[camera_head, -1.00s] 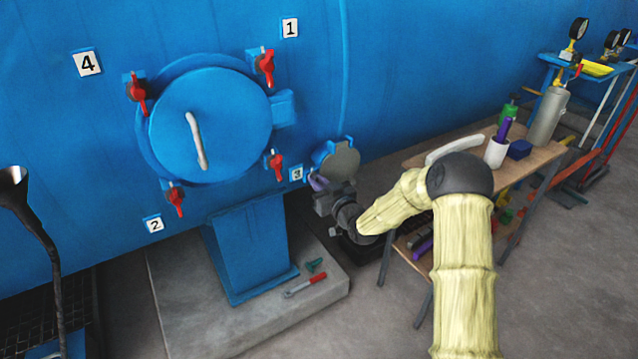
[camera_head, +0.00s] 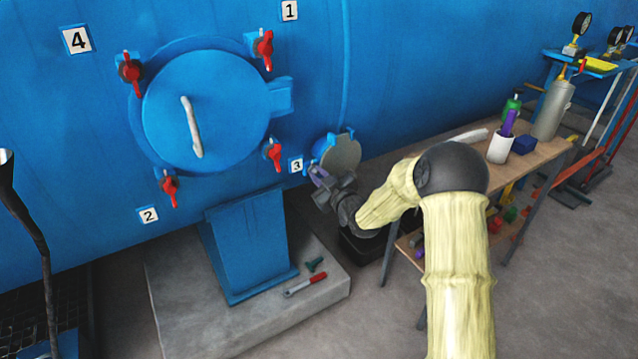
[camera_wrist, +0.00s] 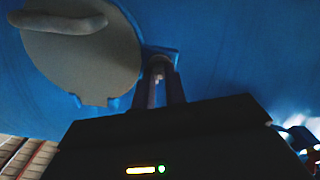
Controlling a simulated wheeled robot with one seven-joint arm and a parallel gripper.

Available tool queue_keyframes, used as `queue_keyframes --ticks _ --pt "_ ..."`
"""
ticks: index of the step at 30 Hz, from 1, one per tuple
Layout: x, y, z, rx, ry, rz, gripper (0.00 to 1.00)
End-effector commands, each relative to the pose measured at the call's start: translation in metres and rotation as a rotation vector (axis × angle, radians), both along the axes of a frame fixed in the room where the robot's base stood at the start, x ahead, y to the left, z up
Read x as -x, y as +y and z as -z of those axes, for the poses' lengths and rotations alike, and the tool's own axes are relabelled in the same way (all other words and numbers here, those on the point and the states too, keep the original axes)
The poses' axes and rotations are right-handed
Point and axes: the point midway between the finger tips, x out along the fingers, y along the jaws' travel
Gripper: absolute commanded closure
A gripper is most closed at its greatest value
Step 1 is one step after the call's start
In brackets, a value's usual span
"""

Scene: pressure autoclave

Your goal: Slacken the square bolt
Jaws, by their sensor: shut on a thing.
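A small round grey hatch cover (camera_head: 341,153) sits in a blue ring low on the blue vessel, right of the number 3 label. In the wrist view the cover (camera_wrist: 80,50) fills the upper left. My gripper (camera_head: 316,174) is at the hatch's lower left edge. In the wrist view its two dark purple fingers (camera_wrist: 160,82) are shut on a small bolt head (camera_wrist: 158,66) at a blue lug beside the cover. The bolt's square shape cannot be made out, and the fingers hide most of it. In the head view my gripper hides the bolt.
A large round blue door (camera_head: 205,115) with red clamps (camera_head: 274,154) is to the left. A wooden bench (camera_head: 530,160) with a white cup (camera_head: 500,147) and bottles stands right of my arm. A red-handled tool (camera_head: 305,284) lies on the concrete plinth (camera_head: 200,320).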

Motion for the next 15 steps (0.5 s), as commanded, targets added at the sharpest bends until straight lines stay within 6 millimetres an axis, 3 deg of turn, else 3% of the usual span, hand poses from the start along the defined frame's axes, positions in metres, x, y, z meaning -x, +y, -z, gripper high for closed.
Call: queue_keyframes --ticks 15 --pt "0.0018 0.0028 0.0076 0.409 -0.277 -0.003 1.0"
